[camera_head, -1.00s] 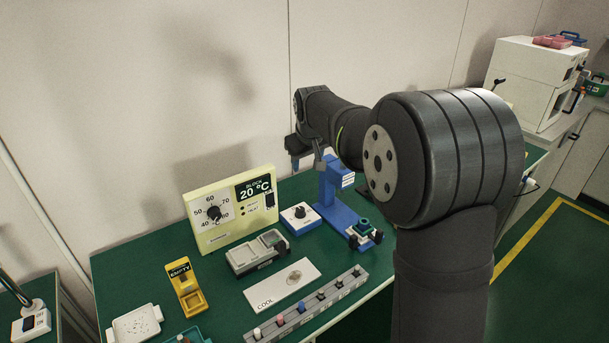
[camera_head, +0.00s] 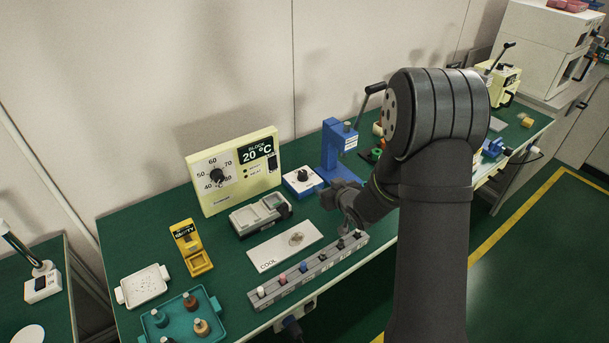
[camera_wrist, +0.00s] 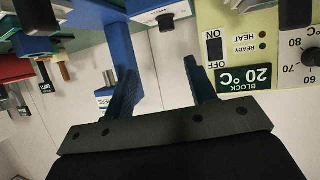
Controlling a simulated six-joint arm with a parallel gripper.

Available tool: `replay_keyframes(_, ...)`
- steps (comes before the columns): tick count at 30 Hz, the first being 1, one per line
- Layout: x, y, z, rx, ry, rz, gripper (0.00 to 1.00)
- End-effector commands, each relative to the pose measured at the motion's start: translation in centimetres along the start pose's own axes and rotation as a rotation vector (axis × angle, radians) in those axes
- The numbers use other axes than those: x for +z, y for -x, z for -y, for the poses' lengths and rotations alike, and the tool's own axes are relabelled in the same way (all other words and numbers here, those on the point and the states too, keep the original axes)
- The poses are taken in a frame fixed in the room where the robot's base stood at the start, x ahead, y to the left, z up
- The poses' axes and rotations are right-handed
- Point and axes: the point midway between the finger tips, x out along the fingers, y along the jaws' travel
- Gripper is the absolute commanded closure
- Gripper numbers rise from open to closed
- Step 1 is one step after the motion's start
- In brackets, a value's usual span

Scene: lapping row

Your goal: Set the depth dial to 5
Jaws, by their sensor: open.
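A small blue box with a white face and a black knob (camera_head: 302,178) sits on the green table, left of the blue press (camera_head: 332,153). No dial in view has a readable depth label, so I cannot tell if this is the depth dial, and its setting is too small to read. In the wrist view, which is upside down, the box (camera_wrist: 163,14) shows at the top, beyond my gripper. My gripper (camera_head: 340,196) is open and empty, above the table between that box and the grey rack. Its two fingers (camera_wrist: 162,88) stand apart with the blue press behind one of them.
A yellow block heater (camera_head: 233,195) with a temperature dial and a "20 °C" display stands at the back left. A white COOL plate (camera_head: 272,257), a grey rack (camera_head: 290,291) with several coloured pieces, a grey device (camera_head: 247,222) and a yellow EMPTY holder (camera_head: 197,262) lie in front.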

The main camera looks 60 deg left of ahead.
Motion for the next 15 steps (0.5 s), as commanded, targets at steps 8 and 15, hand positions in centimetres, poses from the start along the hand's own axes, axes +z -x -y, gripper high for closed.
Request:
replay_keyframes(8, 0.7, -0.1, 0.9, -0.039, -0.026, -0.040, 0.49)
replay_keyframes(15, 0.6, -4.4, 1.1, -0.040, -0.025, -0.038, 0.49)
